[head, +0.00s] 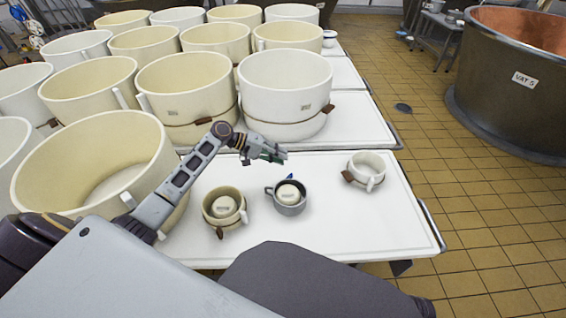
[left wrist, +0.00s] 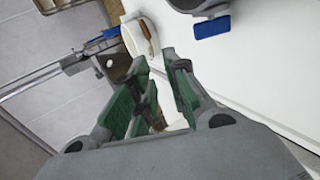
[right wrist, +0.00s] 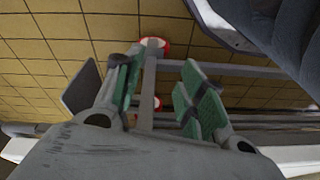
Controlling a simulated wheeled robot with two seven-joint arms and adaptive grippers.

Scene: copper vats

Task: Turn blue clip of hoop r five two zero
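A small grey hoop (head: 281,206) with a side handle stands on the white table, around a pale labelled piece (head: 289,193). A blue clip (head: 289,177) sticks up at its far rim. In the left wrist view the blue clip (left wrist: 211,26) shows at the top, below part of the grey hoop (left wrist: 203,6). My left gripper (head: 276,156) is above the table, just beyond and left of the clip, apart from it. Its fingers (left wrist: 160,95) are open and empty. My right gripper (right wrist: 160,95) is open over the floor, away from the hoop. I cannot read the hoop's number.
A cream hoop (head: 238,193) with a brown clip stands left of the grey hoop. A white hoop (head: 367,162) with a brown clip stands to the right. Large cream tubs (head: 85,165) crowd the left and back. The table (head: 330,230) is clear between the small hoops.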

